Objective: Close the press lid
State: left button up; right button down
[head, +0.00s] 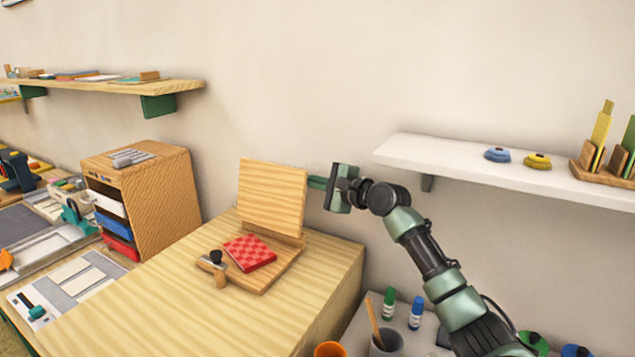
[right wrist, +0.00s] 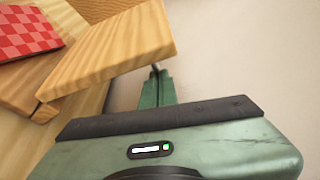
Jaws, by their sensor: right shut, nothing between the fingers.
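The press stands on a wooden cabinet top in the head view. Its wooden lid (head: 272,197) is raised, nearly upright, at the back of the base (head: 275,278). A red checkered pad (head: 249,252) lies on the base, with a black-knobbed wooden latch (head: 216,262) at the front. My right gripper (head: 317,183) is at the lid's right edge, fingers shut and empty, partly behind the lid. In the right wrist view the lid (right wrist: 110,55) is just beyond the green fingertips (right wrist: 157,80); I cannot tell whether they touch. My left gripper is out of view.
A wooden drawer unit (head: 150,200) stands left of the press. A white shelf (head: 450,160) with blue and yellow inkpads is on the wall at right. Bottles and cups (head: 387,340) stand below my right arm. The cabinet top (head: 170,300) is clear in front of the press.

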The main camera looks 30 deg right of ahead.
jog(key=shift+a, duration=0.1)
dwell(0.3)
jog(key=s+a+f+n+t+y, duration=0.1)
jog(key=s+a+f+n, duration=0.1)
jog(key=s+a+n, duration=0.3)
jog(key=s+a+f+n+t+y, duration=0.1)
jog(key=s+a+n, duration=0.4)
jog(key=a+n, duration=0.5)
jog(key=shift+a+f+n+t+y, duration=0.35)
jog(key=shift+a+f+t, duration=0.5)
jog(key=shift+f, duration=0.5)
